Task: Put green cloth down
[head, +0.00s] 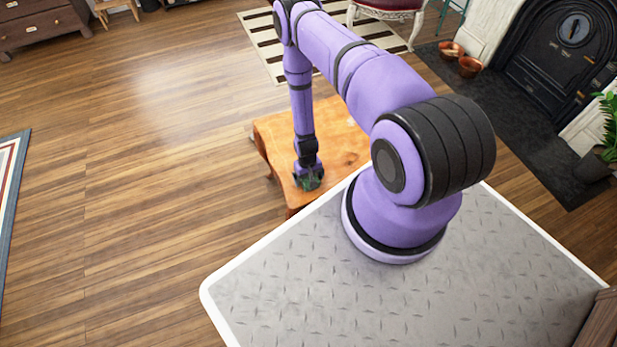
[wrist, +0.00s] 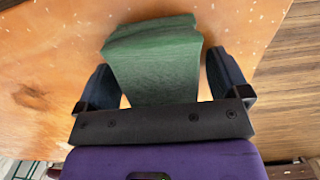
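The green cloth (wrist: 155,62) is a folded, block-like piece. It lies on or just above the orange-brown wooden table (head: 335,137), which also fills much of the wrist view (wrist: 45,60). My gripper (wrist: 160,70) points down over the table, with its two dark fingers wide apart on either side of the cloth. Narrow gaps show between fingers and cloth. In the head view, my gripper (head: 309,180) is low over the table's near left part, and only a small green bit of the cloth (head: 309,184) shows under it.
The table is small, and its bare top extends behind and right of my gripper. Wooden floor (head: 130,200) is open to the left. A striped rug (head: 262,40), a red chair (head: 390,8), terracotta pots (head: 469,67) and the black fireplace (head: 560,50) stand farther back.

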